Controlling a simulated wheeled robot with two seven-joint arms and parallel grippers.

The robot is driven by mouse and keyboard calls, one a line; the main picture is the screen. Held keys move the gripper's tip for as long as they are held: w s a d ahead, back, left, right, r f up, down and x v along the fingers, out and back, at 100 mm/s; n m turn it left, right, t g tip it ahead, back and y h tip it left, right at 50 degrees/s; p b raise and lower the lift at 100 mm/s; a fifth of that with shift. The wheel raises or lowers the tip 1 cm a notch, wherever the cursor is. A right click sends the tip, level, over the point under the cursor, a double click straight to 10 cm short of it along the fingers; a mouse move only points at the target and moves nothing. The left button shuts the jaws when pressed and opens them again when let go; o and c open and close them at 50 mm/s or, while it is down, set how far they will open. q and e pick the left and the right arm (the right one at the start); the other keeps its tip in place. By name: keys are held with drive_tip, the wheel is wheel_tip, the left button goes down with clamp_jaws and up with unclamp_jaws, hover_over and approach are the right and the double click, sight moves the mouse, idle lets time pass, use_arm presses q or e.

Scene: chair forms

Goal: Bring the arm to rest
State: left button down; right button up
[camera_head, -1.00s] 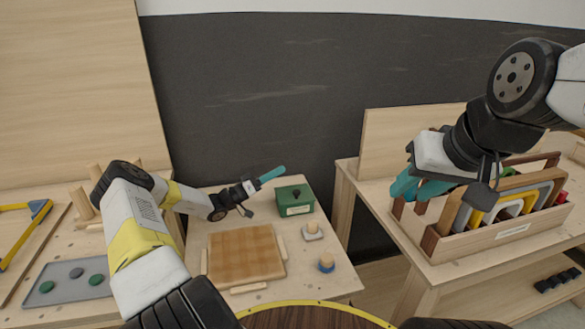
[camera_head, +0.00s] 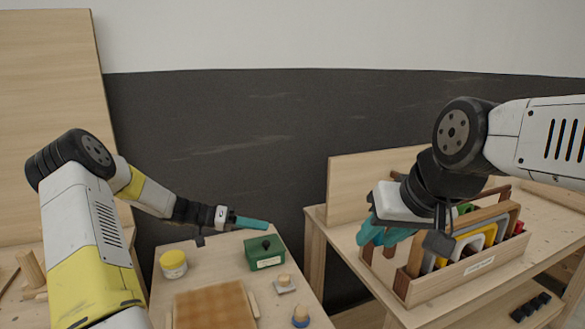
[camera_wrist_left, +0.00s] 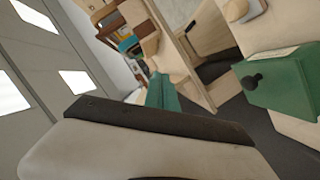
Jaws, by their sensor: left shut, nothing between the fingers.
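My left arm comes in from the left, and its gripper (camera_head: 251,223) with teal fingers is shut and empty. It hangs in the air over the middle table, just behind and left of the green box (camera_head: 265,252). In the left wrist view the teal fingers (camera_wrist_left: 163,92) show as one closed shape, with the green box (camera_wrist_left: 283,80) to the right. My right arm comes in from the right, and its gripper (camera_head: 378,232) with teal fingers is over the left end of the wooden tool rack (camera_head: 462,274). Whether its fingers are apart is unclear.
A yellow-lidded jar (camera_head: 173,264), a checkered wooden board (camera_head: 215,308) and small round-topped pieces (camera_head: 284,283) are on the middle table. The rack stands on the right workbench (camera_head: 535,250). A dark wall (camera_head: 230,150) is behind. The space above the middle table is open.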

use_arm(q)
drive_tip(key=s+d+r+n+g+y, duration=0.1)
drive_tip(key=s+d+r+n+y, duration=0.1)
drive_tip(key=s+r+y, duration=1.05)
drive_tip(key=s+a+r+n+t, duration=0.2)
drive_tip(key=s, duration=0.6)
drive_tip(key=s+a+r+n+t, duration=0.2)
drive_tip(key=s+a+r+t, duration=0.1)
drive_tip(key=s, duration=0.6)
drive_tip(key=shift+s+a+r+n+t, duration=0.2)
drive_tip(key=shift+s+n+t, duration=0.1)
drive_tip(key=shift+n, duration=0.1)
drive_tip(key=shift+y, duration=0.25)
